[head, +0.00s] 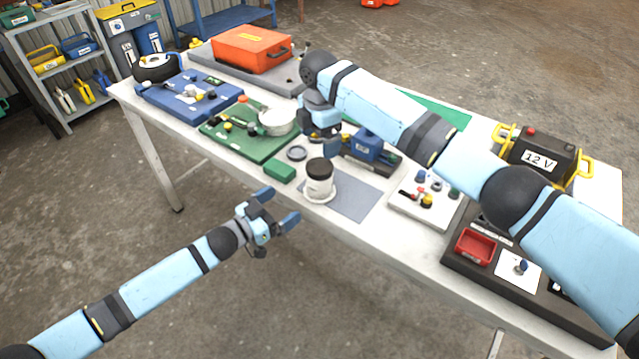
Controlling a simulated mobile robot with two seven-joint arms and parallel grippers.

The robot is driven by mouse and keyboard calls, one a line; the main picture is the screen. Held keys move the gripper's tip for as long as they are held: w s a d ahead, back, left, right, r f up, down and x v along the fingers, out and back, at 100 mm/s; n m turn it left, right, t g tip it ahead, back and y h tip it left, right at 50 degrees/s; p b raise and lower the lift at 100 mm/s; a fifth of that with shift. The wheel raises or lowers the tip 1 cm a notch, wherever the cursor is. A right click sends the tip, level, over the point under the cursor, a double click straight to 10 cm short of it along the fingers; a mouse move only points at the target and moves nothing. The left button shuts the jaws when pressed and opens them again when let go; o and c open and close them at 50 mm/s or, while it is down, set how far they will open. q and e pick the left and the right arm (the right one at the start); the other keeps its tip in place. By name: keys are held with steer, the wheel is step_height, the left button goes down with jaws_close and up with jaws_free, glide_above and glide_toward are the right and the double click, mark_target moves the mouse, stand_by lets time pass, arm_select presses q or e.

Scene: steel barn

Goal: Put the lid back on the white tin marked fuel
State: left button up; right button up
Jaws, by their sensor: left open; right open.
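A small white tin (319,188) with a dark top stands upright near the front edge of the table; its marking is too small to read. I cannot tell whether the dark top is a cover or an opening. A small grey round piece (296,153), perhaps a lid, lies flat just behind and left of it. My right gripper (317,143) is open above the table, just behind the tin, and seems to hold nothing. My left gripper (279,207) is open and empty, in front of the table edge, left of and lower than the tin.
A green block (279,172) and a grey mat (352,198) flank the tin. A green board (224,142) with a white round container (277,121), a blue device (368,146) and a white board (410,212) with small parts stand nearby. A 12 V battery (543,157) is at right.

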mark_target(319, 182)
arm_select(q)
steer(key=x, duration=1.2)
steer(key=shift+w+d, duration=0.15)
steer(key=shift+d, duration=0.05)
steer(key=c, duration=1.7)
steer(key=shift+c, duration=0.6)
arm_select(e)
steer(key=m, duration=0.4)
steer(key=shift+m, duration=0.3)
steer(key=shift+f, duration=4.05)
